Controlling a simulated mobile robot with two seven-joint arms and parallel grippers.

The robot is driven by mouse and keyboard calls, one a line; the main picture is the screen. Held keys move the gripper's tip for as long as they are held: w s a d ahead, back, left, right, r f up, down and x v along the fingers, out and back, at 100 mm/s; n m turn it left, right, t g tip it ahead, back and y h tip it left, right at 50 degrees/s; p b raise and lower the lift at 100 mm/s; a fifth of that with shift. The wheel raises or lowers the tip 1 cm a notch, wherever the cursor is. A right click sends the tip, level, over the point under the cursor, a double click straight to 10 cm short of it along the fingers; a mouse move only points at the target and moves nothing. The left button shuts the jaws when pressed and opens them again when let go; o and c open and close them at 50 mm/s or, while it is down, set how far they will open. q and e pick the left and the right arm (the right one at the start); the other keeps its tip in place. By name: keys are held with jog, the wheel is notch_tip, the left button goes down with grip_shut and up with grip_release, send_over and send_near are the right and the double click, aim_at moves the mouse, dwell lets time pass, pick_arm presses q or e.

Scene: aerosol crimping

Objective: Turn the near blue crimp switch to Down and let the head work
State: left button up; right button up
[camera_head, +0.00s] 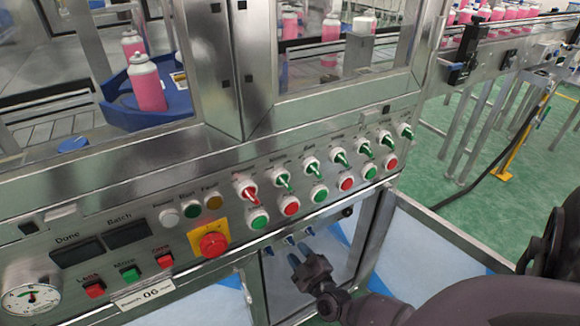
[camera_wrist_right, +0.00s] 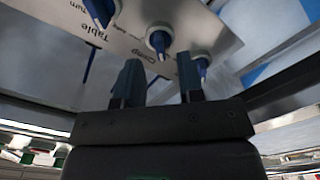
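Three blue switches sit on the panel's lower face: one (camera_head: 268,251), one in the middle (camera_head: 290,241), one at the right (camera_head: 310,231). In the right wrist view, a blue switch with a pale collar (camera_wrist_right: 158,42) is beside the partly readable "Crimp" label (camera_wrist_right: 143,53). Another blue switch (camera_wrist_right: 100,10) is near the "Table" label, and a third (camera_wrist_right: 201,66) is at the right. My right gripper (camera_head: 302,256) is just below the switches. Its two fingers (camera_wrist_right: 160,82) are apart and empty, with the middle switch ahead of the gap, apparently untouched. My left gripper is out of view.
Above is a sloping panel with red and green toggles (camera_head: 283,180) and a red emergency button (camera_head: 213,244). Pink cans (camera_head: 147,82) stand behind the machine's window. A conveyor (camera_head: 500,45) runs at the upper right. A metal frame rail (camera_head: 450,235) is right of the gripper.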

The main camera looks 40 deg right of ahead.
aim_at(292, 245)
jog(key=shift+b+x, duration=0.3)
jog(key=shift+x, duration=1.55)
grip_shut()
